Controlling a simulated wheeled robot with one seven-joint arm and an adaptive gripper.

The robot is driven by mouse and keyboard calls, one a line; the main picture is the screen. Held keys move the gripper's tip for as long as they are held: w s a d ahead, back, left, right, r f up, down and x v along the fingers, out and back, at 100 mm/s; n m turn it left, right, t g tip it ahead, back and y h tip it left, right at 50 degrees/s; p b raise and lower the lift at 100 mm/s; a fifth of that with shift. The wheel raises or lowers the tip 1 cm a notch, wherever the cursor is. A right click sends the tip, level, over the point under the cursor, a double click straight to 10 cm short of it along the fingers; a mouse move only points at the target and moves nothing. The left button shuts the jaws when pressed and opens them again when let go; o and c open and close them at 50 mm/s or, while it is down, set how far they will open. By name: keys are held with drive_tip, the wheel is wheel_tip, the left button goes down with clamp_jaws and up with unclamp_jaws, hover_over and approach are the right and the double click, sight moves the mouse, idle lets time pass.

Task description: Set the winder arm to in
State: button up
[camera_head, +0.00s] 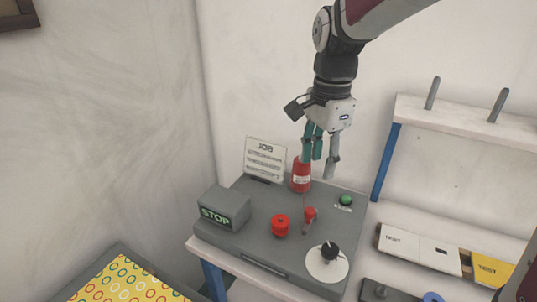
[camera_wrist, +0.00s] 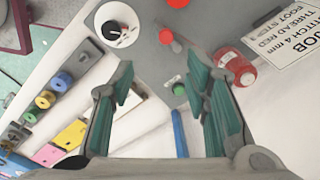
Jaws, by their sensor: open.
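The likely winder arm is a small red-topped lever (camera_head: 309,214), standing on the grey machine panel (camera_head: 262,205) just right of a red round bobbin (camera_head: 281,225). In the wrist view the red-topped lever (camera_wrist: 166,35) and part of the red bobbin (camera_wrist: 178,3) show at the top. I cannot tell whether the lever is set in or out. My gripper (camera_head: 321,158) is open and empty, pointing down above the back of the panel, apart from the lever. In the wrist view its teal-padded fingers (camera_wrist: 160,84) are spread wide.
A green button (camera_head: 346,200), a white dial with black knob (camera_head: 328,262) and a STOP box (camera_head: 223,208) surround the lever. A shelf with pegs (camera_head: 460,118) stands right.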

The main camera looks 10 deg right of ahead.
sight(310, 210)
drive_tip(key=shift+m, duration=0.6)
drive_tip(key=f, duration=0.5)
drive_tip(key=w+f, duration=0.1)
drive_tip(key=f, duration=0.9)
drive_tip(key=shift+w+f+b, duration=0.35)
drive_tip(key=shift+b, duration=0.05)
clamp_jaws()
